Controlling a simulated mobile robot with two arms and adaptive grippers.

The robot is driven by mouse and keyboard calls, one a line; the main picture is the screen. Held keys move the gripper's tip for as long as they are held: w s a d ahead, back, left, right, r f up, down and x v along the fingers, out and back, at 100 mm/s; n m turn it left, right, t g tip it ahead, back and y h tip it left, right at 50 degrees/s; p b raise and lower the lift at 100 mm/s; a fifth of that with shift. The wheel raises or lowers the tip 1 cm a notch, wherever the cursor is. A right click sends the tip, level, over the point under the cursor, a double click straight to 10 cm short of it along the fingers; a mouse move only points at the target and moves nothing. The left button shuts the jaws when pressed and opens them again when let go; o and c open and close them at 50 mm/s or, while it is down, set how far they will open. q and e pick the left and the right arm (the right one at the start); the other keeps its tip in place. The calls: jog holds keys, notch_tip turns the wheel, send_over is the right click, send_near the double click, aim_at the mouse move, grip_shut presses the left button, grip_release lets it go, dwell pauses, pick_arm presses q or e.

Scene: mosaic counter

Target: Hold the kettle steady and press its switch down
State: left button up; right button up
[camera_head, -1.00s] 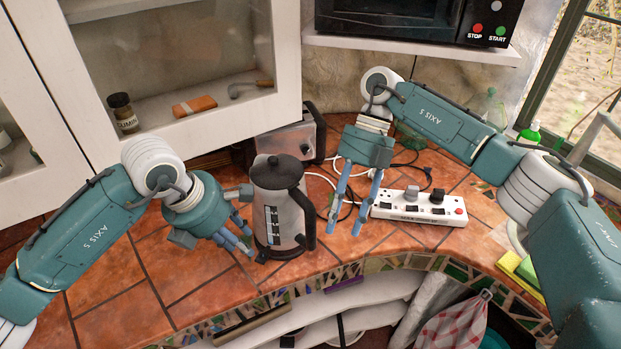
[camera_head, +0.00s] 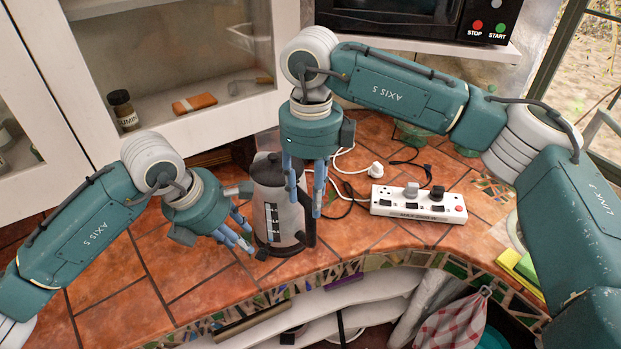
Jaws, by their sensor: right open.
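The kettle (camera_head: 266,213) is grey with a dark lid and a black handle (camera_head: 309,231) on its right. It stands upright on the counter. A small black tab (camera_head: 262,255), perhaps its switch, shows low at its front left. My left gripper (camera_head: 246,238) is at the kettle's lower left side, fingers pointing toward it; I cannot tell whether they touch it or how far they are closed. My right gripper (camera_head: 304,208) is open and points down over the kettle's right side. Its fingers hide part of the kettle and the upper handle.
A white power strip (camera_head: 418,205) with plugs lies to the right, with loose cables and a white plug (camera_head: 376,170) behind it. A white cabinet (camera_head: 190,135) stands behind. A microwave (camera_head: 415,20) sits on a shelf above. The counter's left front is clear.

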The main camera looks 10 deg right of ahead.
aim_at(260, 257)
notch_tip(260, 257, down, 12)
jog(key=shift+r, duration=0.25)
grip_shut()
pick_arm(q)
jog(key=shift+d, duration=0.2)
grip_shut()
pick_arm(e)
jog(key=shift+r, duration=0.1)
jog(key=shift+w, duration=0.1)
pick_arm(q)
jog(key=n, duration=0.2)
jog(key=d+f+n+y, duration=0.1)
jog(key=n, duration=0.1)
jog(key=shift+d+y, duration=0.2)
jog(key=shift+y, duration=0.1)
jog(key=shift+f, duration=0.1)
jog(key=shift+x, duration=3.45)
